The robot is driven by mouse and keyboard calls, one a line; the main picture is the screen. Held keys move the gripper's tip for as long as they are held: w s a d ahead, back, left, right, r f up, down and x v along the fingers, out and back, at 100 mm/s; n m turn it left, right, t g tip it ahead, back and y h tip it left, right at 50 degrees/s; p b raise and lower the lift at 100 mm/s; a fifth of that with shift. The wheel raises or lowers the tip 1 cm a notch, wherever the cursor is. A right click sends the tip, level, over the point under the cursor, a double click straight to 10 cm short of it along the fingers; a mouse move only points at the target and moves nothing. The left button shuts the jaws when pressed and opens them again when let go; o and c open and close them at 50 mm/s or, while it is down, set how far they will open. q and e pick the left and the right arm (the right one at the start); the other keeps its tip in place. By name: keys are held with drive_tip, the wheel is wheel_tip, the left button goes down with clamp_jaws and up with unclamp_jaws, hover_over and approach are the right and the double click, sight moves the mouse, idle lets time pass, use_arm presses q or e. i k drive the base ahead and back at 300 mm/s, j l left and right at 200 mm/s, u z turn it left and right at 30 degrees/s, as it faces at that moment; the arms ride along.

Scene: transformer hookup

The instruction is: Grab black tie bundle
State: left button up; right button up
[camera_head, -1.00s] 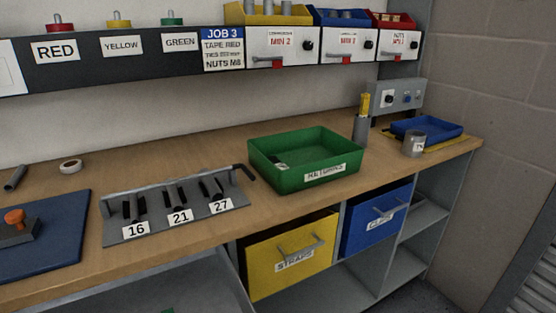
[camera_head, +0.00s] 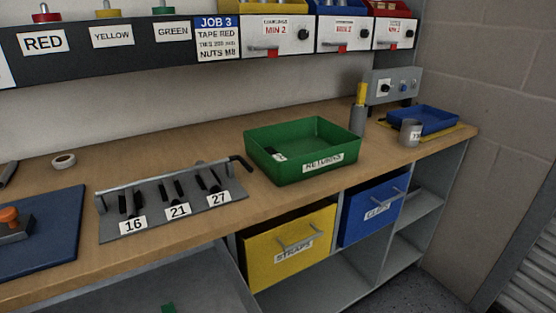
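No black tie bundle can be picked out for certain. A small dark item with a white tag (camera_head: 275,154) lies inside the green RETURNS bin (camera_head: 318,164), at its left end; it is too small to tell what it is. The yellow STRAPS drawer (camera_head: 290,247) and the blue drawer (camera_head: 373,211) sit under the bench, each with a grey handle; their contents are hidden. Neither of my grippers is in view.
A grey rack (camera_head: 172,201) with dark tools marked 16, 21 and 27 stands left of the bin. A blue mat (camera_head: 45,232), a white tape roll (camera_head: 63,161), a grey cup (camera_head: 410,132) and a blue tray (camera_head: 424,119) are on the wooden bench (camera_head: 190,145).

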sight(277, 155)
drive_tip(key=i+l+u, duration=0.1)
drive_tip(key=l+u, duration=0.7)
drive_tip(key=u, duration=0.15)
drive_tip(key=l+u, duration=0.5)
